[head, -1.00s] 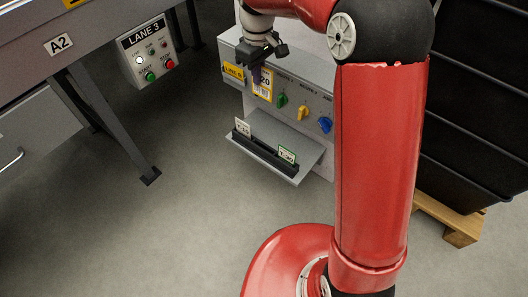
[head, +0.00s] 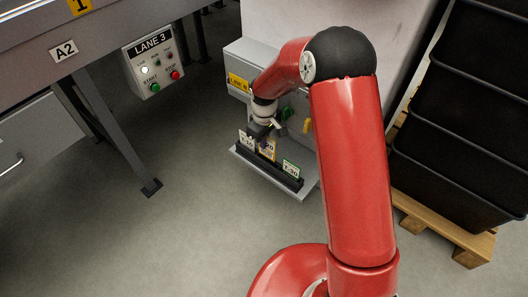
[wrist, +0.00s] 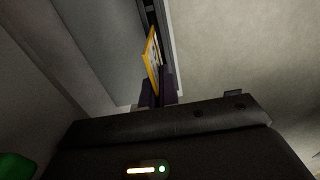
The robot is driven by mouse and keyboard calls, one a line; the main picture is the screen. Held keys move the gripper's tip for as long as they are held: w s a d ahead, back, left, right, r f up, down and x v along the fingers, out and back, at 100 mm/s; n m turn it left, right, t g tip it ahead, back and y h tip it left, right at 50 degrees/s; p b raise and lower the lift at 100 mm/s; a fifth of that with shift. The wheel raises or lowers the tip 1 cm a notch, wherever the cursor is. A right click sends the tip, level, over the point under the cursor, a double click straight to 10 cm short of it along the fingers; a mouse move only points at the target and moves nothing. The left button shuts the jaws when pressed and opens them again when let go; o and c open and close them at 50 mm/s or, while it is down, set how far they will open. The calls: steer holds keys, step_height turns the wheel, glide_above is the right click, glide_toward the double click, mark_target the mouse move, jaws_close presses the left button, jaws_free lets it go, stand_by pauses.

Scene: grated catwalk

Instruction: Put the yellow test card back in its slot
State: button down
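The yellow-edged test card (head: 267,149) stands upright at the black card rack (head: 285,179), between a white card (head: 246,142) on its left and a green-edged card (head: 291,169) on its right. My gripper (head: 265,138) is just above the rack with the yellow card between its fingers. In the wrist view the dark purple fingers (wrist: 156,92) close on the near end of the yellow card (wrist: 153,60), which points toward the dark rack strip (wrist: 152,18). Whether the card's lower edge is inside the slot cannot be told.
The rack sits on a grey shelf (head: 245,155) below a control box with a yellow label (head: 238,82) and coloured knobs, partly hidden by my arm. A Lane 3 button box (head: 154,63) hangs at the left. Black crates (head: 455,140) on a wooden pallet (head: 450,235) stand right.

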mark_target(264, 155)
step_height(264, 155, down, 6)
steer(key=shift+r, duration=0.25)
steer(key=c, duration=1.7)
jaws_free()
step_height(264, 155, up, 15)
steer(key=shift+r+p, duration=0.15)
steer(key=shift+p, duration=0.4)
